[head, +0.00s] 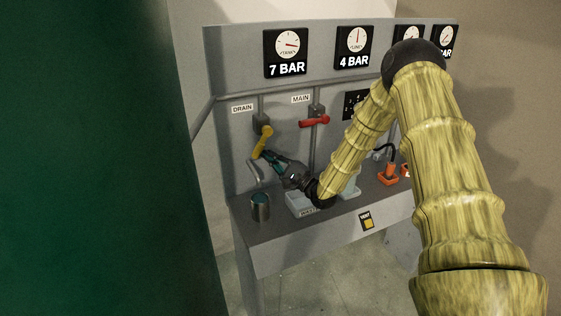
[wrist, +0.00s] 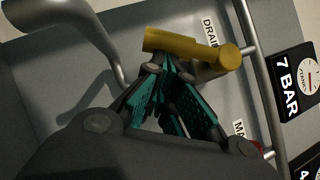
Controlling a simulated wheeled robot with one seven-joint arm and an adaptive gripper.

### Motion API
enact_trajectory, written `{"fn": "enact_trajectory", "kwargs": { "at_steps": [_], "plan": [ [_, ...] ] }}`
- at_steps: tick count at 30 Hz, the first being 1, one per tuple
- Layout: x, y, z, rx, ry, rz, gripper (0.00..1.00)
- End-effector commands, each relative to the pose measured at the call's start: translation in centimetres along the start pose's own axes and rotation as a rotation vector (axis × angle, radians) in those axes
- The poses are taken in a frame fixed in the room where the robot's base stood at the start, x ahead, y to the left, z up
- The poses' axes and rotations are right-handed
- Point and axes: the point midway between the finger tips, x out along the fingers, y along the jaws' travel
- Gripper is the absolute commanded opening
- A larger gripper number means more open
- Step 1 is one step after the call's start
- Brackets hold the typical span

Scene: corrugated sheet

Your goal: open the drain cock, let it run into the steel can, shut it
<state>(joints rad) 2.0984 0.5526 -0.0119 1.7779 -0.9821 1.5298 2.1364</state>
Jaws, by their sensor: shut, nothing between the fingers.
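The drain cock's yellow handle (head: 262,141) is under the DRAIN label and slants down to the left. It lies across the top of the wrist view (wrist: 190,46). My gripper (head: 266,155) is shut and empty, its teal fingertips close to the handle's lower part. In the wrist view the fingertips (wrist: 164,62) meet the handle's edge; I cannot tell if they touch. The bent grey spout (head: 254,170) comes down below the cock. The steel can (head: 260,209) stands upright on the bench under it, with a blue-teal surface inside. No stream is visible.
A red MAIN handle (head: 314,122) is to the right of the drain cock. Gauges marked 7 BAR (head: 286,53) and 4 BAR (head: 354,47) are above. A pale tray (head: 299,205) sits right of the can. An orange object (head: 388,175) is further right. A green surface (head: 90,160) fills the left.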

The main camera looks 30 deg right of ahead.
Motion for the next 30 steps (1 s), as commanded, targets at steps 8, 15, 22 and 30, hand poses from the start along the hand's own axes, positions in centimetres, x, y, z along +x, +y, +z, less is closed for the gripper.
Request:
{"fn": "enact_trajectory", "kwargs": {
  "at_steps": [8,15,22,30],
  "plan": [
    [0.8,1.4,1.3,0.196,-0.001,-0.134,0.0],
    [1.6,1.6,2.4,0.313,-0.001,-0.21,0.0],
    [2.0,1.6,3.0,0.373,-0.002,-0.25,0.0],
    [2.2,1.4,3.3,0.393,-0.001,-0.263,0.0]
  ]
}}
